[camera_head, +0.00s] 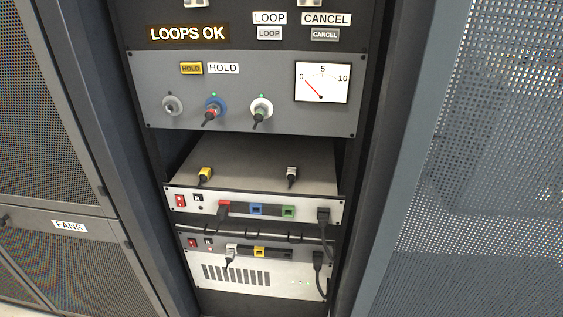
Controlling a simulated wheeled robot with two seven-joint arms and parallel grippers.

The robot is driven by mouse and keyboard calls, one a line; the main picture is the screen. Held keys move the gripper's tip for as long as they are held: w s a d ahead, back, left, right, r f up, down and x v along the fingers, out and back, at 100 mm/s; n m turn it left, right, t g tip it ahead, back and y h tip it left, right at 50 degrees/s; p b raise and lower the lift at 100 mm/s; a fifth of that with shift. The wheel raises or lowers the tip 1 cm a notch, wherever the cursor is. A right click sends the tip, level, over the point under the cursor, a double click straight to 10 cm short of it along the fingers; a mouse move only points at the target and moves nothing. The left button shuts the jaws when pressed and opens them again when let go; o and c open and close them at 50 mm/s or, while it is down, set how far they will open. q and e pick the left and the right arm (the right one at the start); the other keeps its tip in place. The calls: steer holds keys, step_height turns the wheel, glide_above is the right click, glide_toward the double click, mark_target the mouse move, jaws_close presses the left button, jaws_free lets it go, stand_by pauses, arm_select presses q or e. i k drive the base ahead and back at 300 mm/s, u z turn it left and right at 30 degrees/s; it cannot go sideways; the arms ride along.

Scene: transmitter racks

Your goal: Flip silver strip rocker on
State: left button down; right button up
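A silver-faced unit (240,208) sits in the middle of the rack, pulled partly forward so its top shows. A red rocker (180,200) is at the left end of its front strip, with a small black-and-white switch (198,198) beside it. Below it, a second unit (265,280) has a dark upper strip with another red rocker (192,242) at its left end. I cannot tell from this distance which way either rocker is tipped. Neither of my grippers is in view.
Plugs and cables hang at the front: a red plug (223,207) and black plugs (323,214) (318,260). Above is a panel with jacks and a meter (322,83). Perforated doors (490,150) flank the rack, with a FANS label (69,226) at left.

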mark_target(179, 199)
steer(key=u, duration=1.05)
steer(key=k, duration=0.35)
steer(key=z, duration=0.75)
